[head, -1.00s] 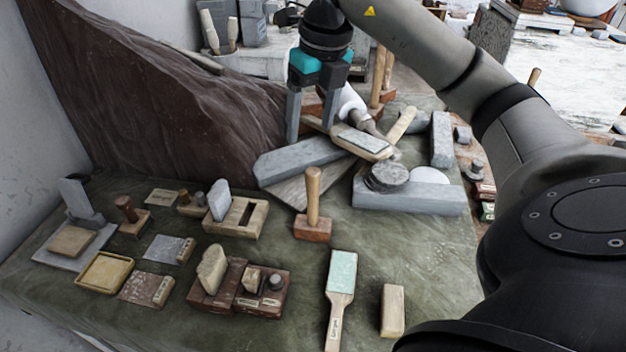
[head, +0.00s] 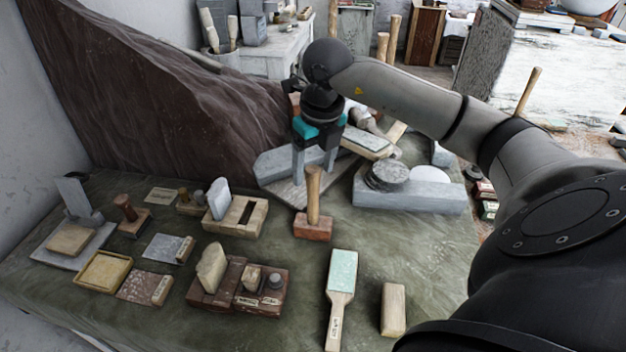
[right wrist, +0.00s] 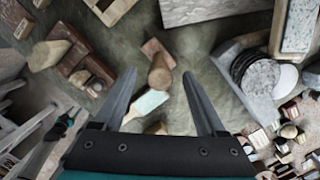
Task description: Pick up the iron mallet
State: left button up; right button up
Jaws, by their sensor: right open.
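The mallet (head: 313,228) stands upright on the green-covered table, with a reddish-brown block head at the bottom and a pale wooden handle pointing up. My right gripper (head: 315,177) is open and empty, its fingers pointing down by the top of the handle. In the head view the handle overlaps the gap between the fingers. In the right wrist view the handle end of the mallet (right wrist: 159,76) shows between the fingertips (right wrist: 158,77), with the head beyond it. I cannot tell whether the fingers are around the handle or just short of it.
Grey stone blocks (head: 425,198) lie behind and right of the mallet. A green-faced paddle (head: 342,272) and a wooden block (head: 393,308) lie in front. Wooden holders with stones (head: 237,285) stand at left. Bare cloth surrounds the mallet's front and right.

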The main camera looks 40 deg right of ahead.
aim_at(313, 204)
jog(key=shift+w+f, duration=0.2)
jog(key=shift+f, duration=1.35)
grip_shut()
jog(key=shift+w+r, duration=0.1)
jog(key=shift+r, duration=0.1)
